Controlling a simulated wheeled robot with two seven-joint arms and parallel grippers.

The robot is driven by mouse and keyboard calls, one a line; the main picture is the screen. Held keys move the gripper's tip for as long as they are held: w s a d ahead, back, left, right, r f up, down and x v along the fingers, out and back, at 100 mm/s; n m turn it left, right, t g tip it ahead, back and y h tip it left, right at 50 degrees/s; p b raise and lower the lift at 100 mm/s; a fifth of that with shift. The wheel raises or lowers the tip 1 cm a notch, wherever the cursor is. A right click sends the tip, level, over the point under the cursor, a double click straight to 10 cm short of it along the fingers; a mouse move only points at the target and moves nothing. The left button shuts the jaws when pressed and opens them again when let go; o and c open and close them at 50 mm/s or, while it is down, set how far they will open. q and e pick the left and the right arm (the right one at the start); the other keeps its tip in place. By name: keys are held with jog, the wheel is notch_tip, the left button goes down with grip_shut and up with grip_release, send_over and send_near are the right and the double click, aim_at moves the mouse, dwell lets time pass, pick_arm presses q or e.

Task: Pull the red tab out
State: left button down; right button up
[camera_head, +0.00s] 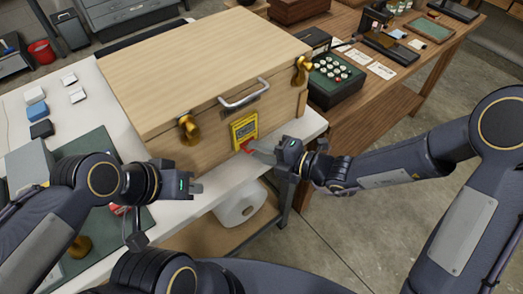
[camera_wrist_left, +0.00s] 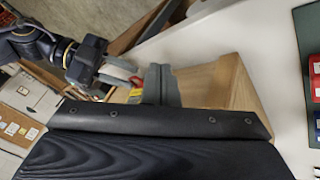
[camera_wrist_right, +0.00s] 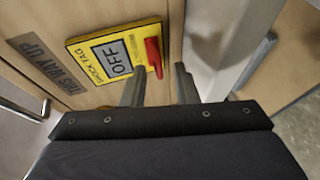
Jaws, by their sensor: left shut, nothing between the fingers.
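The red tab (camera_wrist_right: 154,57) sticks out of the right end of the yellow shock tag (camera_wrist_right: 112,52), which reads OFF and is fixed to the wooden crate's front. In the head view the tab (camera_head: 246,146) is at the tag's lower end. My right gripper (camera_head: 258,151) is beside the tab. In the right wrist view its fingers (camera_wrist_right: 160,84) are apart; the tab shows just beyond the left fingertip and I see nothing gripped. My left gripper (camera_head: 197,188) is shut and empty, in front of the crate's lower left; its fingers (camera_wrist_left: 160,84) are together in the left wrist view.
The wooden crate (camera_head: 200,75) with brass latches and a metal handle (camera_head: 244,93) stands on a white table (camera_head: 215,175). A paper roll (camera_head: 240,207) is on the shelf below. A green keypad box (camera_head: 335,80) is to the right. Open floor lies at the lower right.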

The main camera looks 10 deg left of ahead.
grip_shut()
jog(key=shift+s+d+p, duration=0.35)
jog(key=shift+s+d, duration=0.45)
jog(key=shift+d, duration=0.2)
jog(key=shift+o, duration=0.5)
grip_release()
jog(key=shift+d, duration=0.1)
